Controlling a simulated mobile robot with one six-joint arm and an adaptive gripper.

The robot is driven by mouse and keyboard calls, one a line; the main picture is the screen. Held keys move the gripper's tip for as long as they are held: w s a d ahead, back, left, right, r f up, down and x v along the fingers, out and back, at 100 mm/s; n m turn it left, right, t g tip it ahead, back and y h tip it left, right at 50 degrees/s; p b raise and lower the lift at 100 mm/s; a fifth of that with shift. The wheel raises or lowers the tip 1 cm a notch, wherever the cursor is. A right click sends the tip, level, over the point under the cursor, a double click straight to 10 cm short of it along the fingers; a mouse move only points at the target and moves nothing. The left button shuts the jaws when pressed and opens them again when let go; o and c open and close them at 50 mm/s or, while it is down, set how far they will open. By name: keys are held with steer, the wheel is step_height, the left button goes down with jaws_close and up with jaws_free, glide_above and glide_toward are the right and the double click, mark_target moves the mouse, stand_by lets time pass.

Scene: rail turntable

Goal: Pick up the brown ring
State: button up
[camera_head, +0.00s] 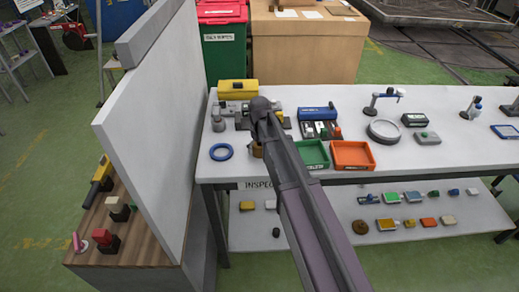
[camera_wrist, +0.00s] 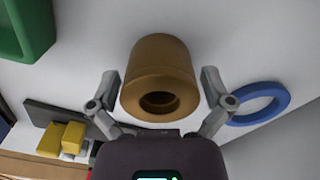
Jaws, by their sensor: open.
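The brown ring (camera_wrist: 160,72) is a thick, short sleeve with a dark central hole, standing on the white table. In the wrist view its hole faces my camera and it lies between the two spread fingers of my gripper (camera_wrist: 160,88). There is a gap between each finger and the ring, so neither seems to touch it. In the head view only a small part of the brown ring (camera_head: 257,151) shows beside my arm, which hides the rest of it. My gripper's fingers are hidden there too.
A blue ring (camera_head: 221,152) lies left of the brown ring. A green tray (camera_head: 313,153) and an orange tray (camera_head: 352,154) stand to the right. A yellow box (camera_head: 238,87) is behind. A tall white panel (camera_head: 150,130) borders the table on the left.

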steer(key=c, duration=1.1)
steer(key=shift+r, duration=0.2)
step_height(320, 180, up, 4)
steer(key=p, duration=0.4)
steer(key=shift+f, duration=0.2)
steer(key=s+d+r+p, duration=0.1)
steer(key=s+d, duration=0.2)
steer(key=s, duration=1.2)
steer(key=shift+s, duration=0.4)
